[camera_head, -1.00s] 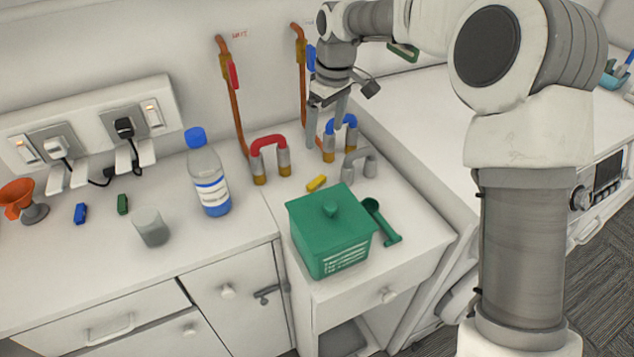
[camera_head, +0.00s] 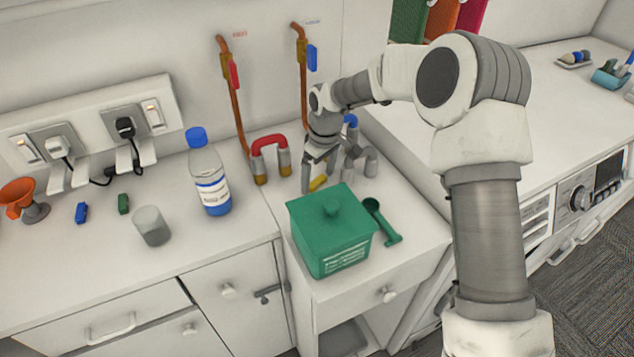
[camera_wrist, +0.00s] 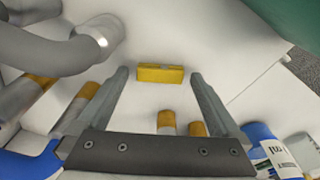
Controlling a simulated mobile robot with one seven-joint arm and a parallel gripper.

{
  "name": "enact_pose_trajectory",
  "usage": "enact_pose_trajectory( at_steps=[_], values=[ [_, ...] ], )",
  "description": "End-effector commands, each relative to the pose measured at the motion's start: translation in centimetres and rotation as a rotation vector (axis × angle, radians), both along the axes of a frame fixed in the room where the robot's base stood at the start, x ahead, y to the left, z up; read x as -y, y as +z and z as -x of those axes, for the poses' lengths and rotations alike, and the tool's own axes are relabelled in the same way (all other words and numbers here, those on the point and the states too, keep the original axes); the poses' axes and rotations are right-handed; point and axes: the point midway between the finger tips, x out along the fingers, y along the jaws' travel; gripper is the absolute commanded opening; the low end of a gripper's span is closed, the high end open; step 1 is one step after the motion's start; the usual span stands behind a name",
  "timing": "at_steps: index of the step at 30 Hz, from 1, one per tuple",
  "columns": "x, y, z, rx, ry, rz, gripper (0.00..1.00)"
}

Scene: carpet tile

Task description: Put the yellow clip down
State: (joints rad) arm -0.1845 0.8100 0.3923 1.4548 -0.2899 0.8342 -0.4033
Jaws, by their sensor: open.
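The yellow clip (camera_head: 318,183) lies on the white counter behind the green box. In the wrist view the yellow clip (camera_wrist: 160,74) lies beyond my fingertips, between their lines, and nothing grips it. My gripper (camera_head: 318,176) is low over the counter at the clip, pointing down. In the wrist view my gripper (camera_wrist: 157,78) has its two fingers wide apart and empty. Whether the fingertips touch the counter I cannot tell.
The green lidded box (camera_head: 330,232) stands just in front, with a green scoop (camera_head: 382,221) beside it. The red-topped pipe (camera_head: 270,155) is left of my gripper, and a grey pipe bend (camera_head: 362,160) is close on the right. A bottle (camera_head: 209,178) stands further left.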

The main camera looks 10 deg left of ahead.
Motion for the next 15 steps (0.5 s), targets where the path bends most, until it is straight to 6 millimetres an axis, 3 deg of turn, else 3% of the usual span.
enact_pose_trajectory(
  at_steps=[8, 15],
  values=[
    [-0.08, -0.49, -0.02, 0.0, 0.0, 0.0, 1.0],
    [-0.09, -0.46, -0.02, 0.0, 0.001, 0.0, 0.6]
  ],
)
